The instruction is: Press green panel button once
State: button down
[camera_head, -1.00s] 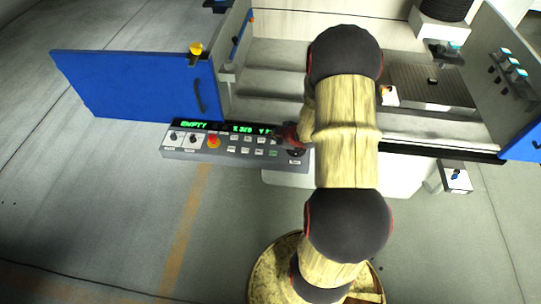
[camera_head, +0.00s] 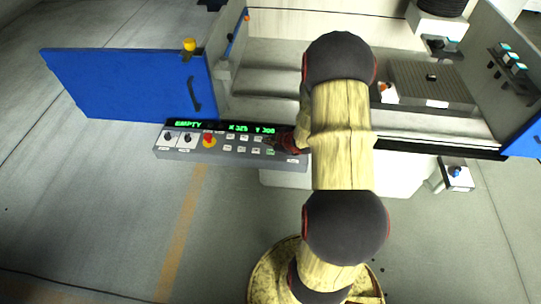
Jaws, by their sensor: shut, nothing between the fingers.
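The control panel (camera_head: 232,155) is a grey box with a lit green display, knobs and rows of small buttons. A small green button (camera_head: 270,152) shows near the right end of its lower row. My gripper (camera_head: 272,142) is shut and empty over the right part of the panel, just above the green button in the picture. Its dark tips are small here, and I cannot tell whether they touch the panel. My arm hides what lies to the right of the gripper.
A red stop knob (camera_head: 208,141) on a yellow base sits left of the small buttons. An open blue door (camera_head: 130,85) stands behind the panel. The machine bed (camera_head: 265,80) lies beyond. The floor left of the panel is clear.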

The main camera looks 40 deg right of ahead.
aim_at(269, 153)
jog(key=shift+f+b, duration=1.15)
jog(key=shift+f, duration=0.7)
jog(key=shift+f, duration=0.15)
jog(key=shift+f+b, duration=0.25)
jog(key=shift+b, duration=0.05)
jog(key=shift+f+b, duration=0.35)
jog(key=shift+f, duration=0.05)
dwell(0.5)
jog(key=shift+r, duration=0.1)
jog(key=shift+r+p, duration=0.75)
jog(key=shift+r+p, duration=2.05)
jog(key=shift+r, duration=0.4)
